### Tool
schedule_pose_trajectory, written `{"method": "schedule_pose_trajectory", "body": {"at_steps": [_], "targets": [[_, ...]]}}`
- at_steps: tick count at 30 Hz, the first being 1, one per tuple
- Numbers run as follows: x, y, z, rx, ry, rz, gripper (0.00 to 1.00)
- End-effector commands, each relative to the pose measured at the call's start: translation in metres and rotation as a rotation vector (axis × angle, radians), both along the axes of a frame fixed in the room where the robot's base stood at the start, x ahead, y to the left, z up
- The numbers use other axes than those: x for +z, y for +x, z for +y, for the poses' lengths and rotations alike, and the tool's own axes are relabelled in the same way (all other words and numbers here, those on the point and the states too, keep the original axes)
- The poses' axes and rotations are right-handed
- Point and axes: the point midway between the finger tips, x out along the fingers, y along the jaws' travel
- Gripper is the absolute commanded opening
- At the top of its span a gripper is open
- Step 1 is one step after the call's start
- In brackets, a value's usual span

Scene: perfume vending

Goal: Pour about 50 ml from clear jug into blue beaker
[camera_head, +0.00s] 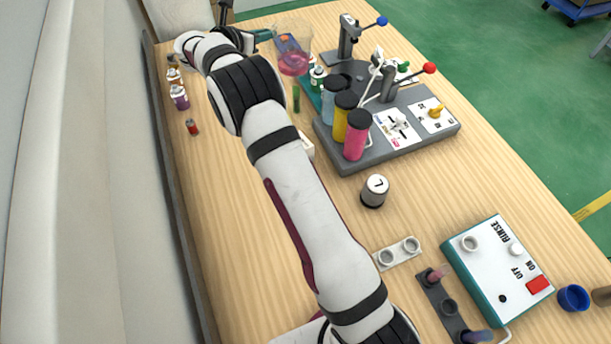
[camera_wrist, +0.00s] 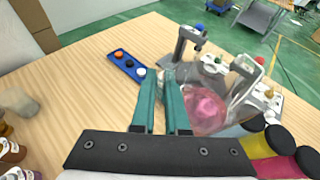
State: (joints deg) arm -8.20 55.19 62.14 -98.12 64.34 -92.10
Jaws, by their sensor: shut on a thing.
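The clear jug (camera_head: 291,40) with pink liquid in its bottom is at the far end of the table in the head view, among small bottles. It also shows in the wrist view (camera_wrist: 205,104), just right of the teal fingers. My gripper (camera_head: 265,35) is shut on the jug at its side; the teal fingers (camera_wrist: 165,92) are close together in the wrist view. Which part of the jug they grip is hard to see. A small blue open cup (camera_head: 573,297), possibly the blue beaker, stands at the near right, far from the jug.
A grey machine (camera_head: 370,158) with levers and capped blue, yellow and pink bottles stands right of the jug. A white RINSE box (camera_head: 500,262) is nearer. A weight-like cylinder (camera_head: 375,190) stands mid-table. Small bottles (camera_head: 180,97) line the left edge.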

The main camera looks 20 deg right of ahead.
Motion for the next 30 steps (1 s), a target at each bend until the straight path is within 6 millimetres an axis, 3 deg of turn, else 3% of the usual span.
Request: {"method": "schedule_pose_trajectory", "body": {"at_steps": [5,9,15,20,30], "targets": [[-0.020,-0.035,0.004,-0.249,-0.002,0.004,0.00],[-0.047,-0.072,0.019,-0.444,-0.006,0.005,0.00],[-0.076,-0.108,0.044,-0.605,-0.004,0.002,0.00],[-0.083,-0.118,0.052,-0.646,-0.005,0.000,0.00],[-0.082,-0.120,0.053,-0.647,0.001,-0.009,0.00]]}}
